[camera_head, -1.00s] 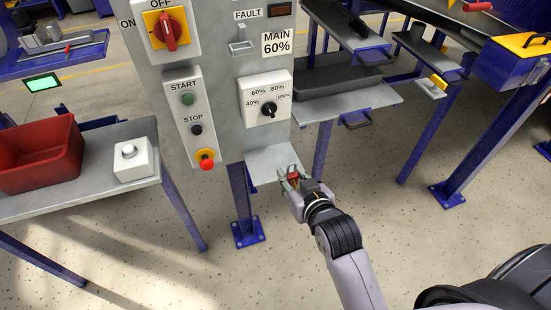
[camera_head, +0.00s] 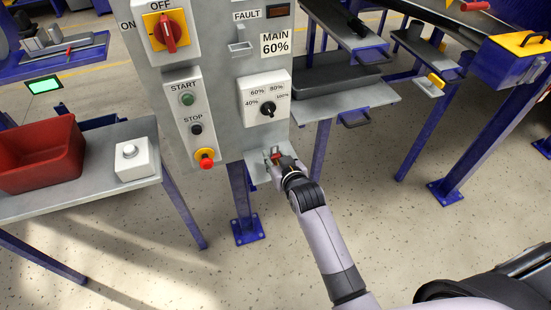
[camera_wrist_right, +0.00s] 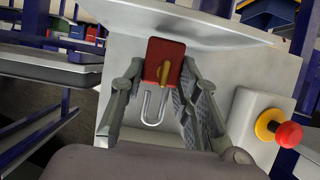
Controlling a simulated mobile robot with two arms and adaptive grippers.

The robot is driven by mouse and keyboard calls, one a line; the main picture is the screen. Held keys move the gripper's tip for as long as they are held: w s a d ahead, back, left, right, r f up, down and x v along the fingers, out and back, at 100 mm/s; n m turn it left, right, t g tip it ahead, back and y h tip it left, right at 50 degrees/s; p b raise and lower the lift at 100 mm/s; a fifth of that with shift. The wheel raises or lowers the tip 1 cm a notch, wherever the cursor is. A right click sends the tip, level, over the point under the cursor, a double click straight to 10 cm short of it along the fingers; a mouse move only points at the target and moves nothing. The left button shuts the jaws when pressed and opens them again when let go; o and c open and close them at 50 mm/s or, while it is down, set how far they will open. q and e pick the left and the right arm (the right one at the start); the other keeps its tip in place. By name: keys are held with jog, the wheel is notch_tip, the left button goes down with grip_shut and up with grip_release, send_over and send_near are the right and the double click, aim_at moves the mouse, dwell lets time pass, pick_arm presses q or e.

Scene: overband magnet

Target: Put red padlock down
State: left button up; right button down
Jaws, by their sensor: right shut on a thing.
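The red padlock (camera_wrist_right: 164,62) is between the fingers of my right gripper (camera_wrist_right: 160,88) in the right wrist view, its metal shackle toward my palm and a brass key in it. In the head view the right gripper (camera_head: 274,155) is shut on the padlock (camera_head: 277,157), which shows only as a small red patch. The gripper is over the small grey shelf (camera_head: 258,172) under the control panel. I cannot tell whether the padlock touches the shelf. My left gripper is not in view.
The grey control panel (camera_head: 222,125) stands directly above the shelf, with a red stop button (camera_head: 206,161) at its lower edge. A red bin (camera_head: 40,155) and a white button box (camera_head: 133,158) sit on a table at left. Trays stand at right.

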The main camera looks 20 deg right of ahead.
jog(key=shift+w+f, duration=0.2)
jog(key=shift+f, duration=0.2)
jog(key=c, duration=1.2)
grip_release()
jog(key=shift+f, duration=0.15)
